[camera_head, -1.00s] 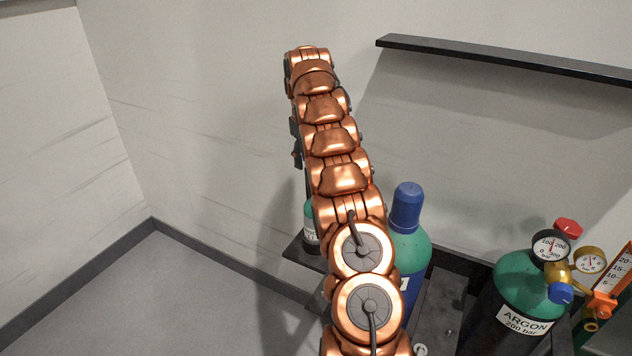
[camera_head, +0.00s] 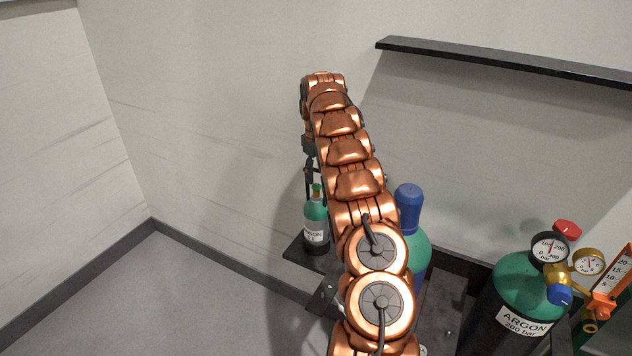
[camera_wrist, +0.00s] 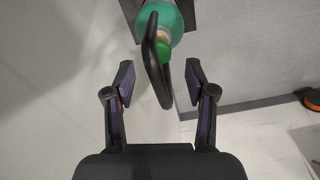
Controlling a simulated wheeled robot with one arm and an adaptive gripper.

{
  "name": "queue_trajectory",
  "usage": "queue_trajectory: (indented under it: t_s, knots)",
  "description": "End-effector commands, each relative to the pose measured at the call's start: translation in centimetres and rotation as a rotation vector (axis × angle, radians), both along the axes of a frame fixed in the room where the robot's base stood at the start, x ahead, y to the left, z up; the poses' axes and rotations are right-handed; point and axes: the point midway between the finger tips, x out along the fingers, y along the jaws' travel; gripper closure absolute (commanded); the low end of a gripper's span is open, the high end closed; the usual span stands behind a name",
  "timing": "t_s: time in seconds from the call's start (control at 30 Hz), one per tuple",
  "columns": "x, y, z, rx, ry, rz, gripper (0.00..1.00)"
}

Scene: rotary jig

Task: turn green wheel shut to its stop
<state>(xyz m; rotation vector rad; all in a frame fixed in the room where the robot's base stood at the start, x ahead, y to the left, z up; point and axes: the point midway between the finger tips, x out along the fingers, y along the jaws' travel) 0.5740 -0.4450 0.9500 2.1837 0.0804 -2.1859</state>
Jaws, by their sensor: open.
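The small green argon bottle (camera_head: 315,212) stands upright on a dark platform, with a white label on its front. The green wheel (camera_head: 317,187) sits at its top, just below my gripper (camera_head: 313,172). In the wrist view, the green wheel (camera_wrist: 165,51) shows at the top middle, with the bottle (camera_wrist: 168,18) beyond it. A black curved bar (camera_wrist: 150,55) passes beside the wheel and reaches down between my fingers. My gripper (camera_wrist: 160,84) is open, one finger on each side, and does not appear to touch the wheel.
A blue-capped cylinder (camera_head: 411,205) stands right of the small bottle, partly behind my arm. A large argon cylinder (camera_head: 524,285) with gauges (camera_head: 549,248) is at the lower right. A black shelf (camera_head: 500,60) is on the wall. The floor (camera_head: 160,295) at left is clear.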

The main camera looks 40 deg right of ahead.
Motion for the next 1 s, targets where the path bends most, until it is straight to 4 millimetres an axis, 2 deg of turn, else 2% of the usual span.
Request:
queue_trajectory:
  t_s: [0.33,0.73,1.0]
  knots:
    - [-0.1,-0.1,-3.1,0.001,0.000,-0.002,0.45]
    - [-0.1,0.0,-3.7,-0.001,-0.002,-0.001,0.45]
    - [-0.1,0.0,-3.7,-0.001,-0.001,-0.001,0.72]
